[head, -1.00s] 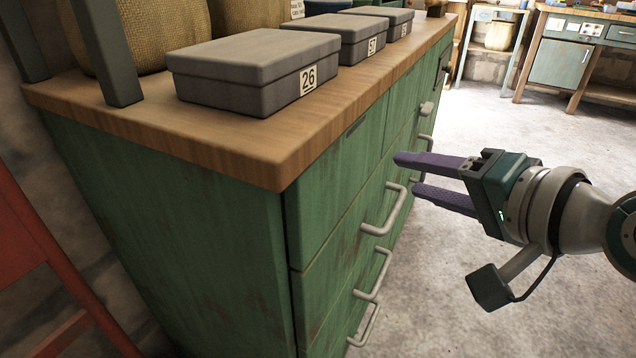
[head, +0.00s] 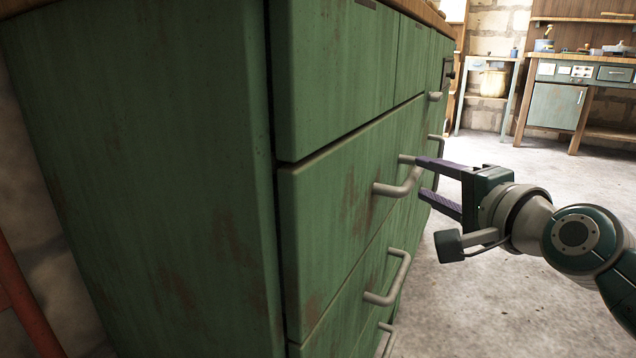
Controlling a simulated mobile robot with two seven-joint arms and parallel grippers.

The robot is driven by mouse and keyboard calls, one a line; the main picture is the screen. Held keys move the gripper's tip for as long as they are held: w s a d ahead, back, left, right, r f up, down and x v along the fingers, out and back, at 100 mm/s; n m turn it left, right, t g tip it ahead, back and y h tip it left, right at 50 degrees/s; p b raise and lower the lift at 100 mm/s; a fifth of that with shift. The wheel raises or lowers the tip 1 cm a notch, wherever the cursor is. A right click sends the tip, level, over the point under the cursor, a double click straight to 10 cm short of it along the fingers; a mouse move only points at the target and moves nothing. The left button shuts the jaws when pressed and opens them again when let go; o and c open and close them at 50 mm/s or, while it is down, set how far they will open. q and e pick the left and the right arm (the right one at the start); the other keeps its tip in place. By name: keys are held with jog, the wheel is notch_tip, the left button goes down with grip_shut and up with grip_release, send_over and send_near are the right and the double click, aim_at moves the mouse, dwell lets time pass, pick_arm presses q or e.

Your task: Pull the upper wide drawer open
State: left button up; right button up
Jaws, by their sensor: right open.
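The upper wide drawer (head: 335,185) is a worn green front in the green cabinet, below a row of smaller fronts. Its pale grey bar handle (head: 400,186) sticks out toward the right. I cannot tell whether the drawer stands slightly out or is fully closed. My right gripper (head: 421,178) comes in from the right, with its purple fingers apart, one above the other. The fingertips are at the far end of the handle and overlap it in the picture; contact is unclear. Nothing is gripped. My left gripper is not in view.
A lower drawer handle (head: 389,280) sticks out below, with another under it. Smaller fronts (head: 330,65) are above. Open concrete floor (head: 500,290) lies to the right of the cabinet. A workbench (head: 560,100) stands at the back right.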

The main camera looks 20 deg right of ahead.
aim_at(416, 170)
jog(key=w, duration=0.1)
jog(key=w+b, duration=0.1)
jog(key=w, duration=0.1)
jog(key=shift+w+d+f+b, duration=0.15)
jog(key=shift+w+f+b, duration=0.15)
jog(key=shift+f, duration=0.1)
jog(key=shift+w+r, duration=0.1)
jog(key=shift+w, duration=0.2)
grip_shut()
dwell(0.9)
